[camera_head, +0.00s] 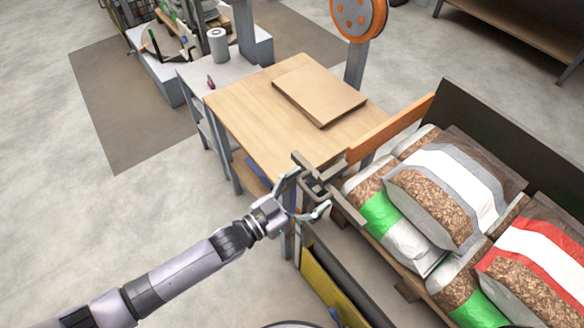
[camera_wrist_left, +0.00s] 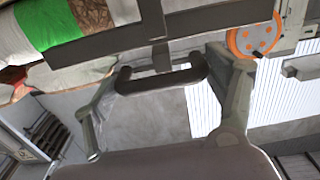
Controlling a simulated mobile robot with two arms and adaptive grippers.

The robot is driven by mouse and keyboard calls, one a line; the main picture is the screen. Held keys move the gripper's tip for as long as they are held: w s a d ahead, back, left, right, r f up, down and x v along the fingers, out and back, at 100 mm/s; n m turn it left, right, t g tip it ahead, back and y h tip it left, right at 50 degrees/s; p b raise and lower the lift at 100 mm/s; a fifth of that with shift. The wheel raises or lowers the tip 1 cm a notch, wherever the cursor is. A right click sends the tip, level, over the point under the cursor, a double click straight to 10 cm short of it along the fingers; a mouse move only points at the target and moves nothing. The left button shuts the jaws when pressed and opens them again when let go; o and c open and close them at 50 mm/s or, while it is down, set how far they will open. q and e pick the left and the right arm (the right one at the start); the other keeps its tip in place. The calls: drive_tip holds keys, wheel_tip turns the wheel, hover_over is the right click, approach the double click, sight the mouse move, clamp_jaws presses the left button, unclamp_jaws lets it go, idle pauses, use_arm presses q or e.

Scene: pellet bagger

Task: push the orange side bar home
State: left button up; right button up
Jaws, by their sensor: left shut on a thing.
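The orange side bar (camera_head: 390,128) runs along the far-left side of the stacked bags in the head view. Its near end meets grey metalwork with a grey handle (camera_head: 313,183) at the table corner. My left gripper (camera_head: 309,192) is at this handle, with one finger on each side. In the left wrist view the dark handle (camera_wrist_left: 160,82) spans between the two fingers, and the gripper is shut on it. How the handle joins the bar is partly hidden. My right gripper is not in view.
Filled pellet bags (camera_head: 445,195) lie stacked to the right, against a dark panel (camera_head: 505,145). A wooden table (camera_head: 240,110) bearing a flat brown board (camera_head: 318,95) stands behind the gripper. A yellow panel (camera_head: 325,285) is below it. The floor at left is clear.

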use_arm(q)
drive_tip(key=s+d+p, duration=0.1)
drive_tip(key=s+d, duration=0.5)
drive_tip(key=s, duration=0.2)
drive_tip(key=shift+s, duration=0.2)
drive_tip(key=o, duration=1.7)
drive_tip(key=shift+s+d, duration=0.1)
drive_tip(key=shift+d, duration=0.05)
drive_tip(key=v, duration=1.2)
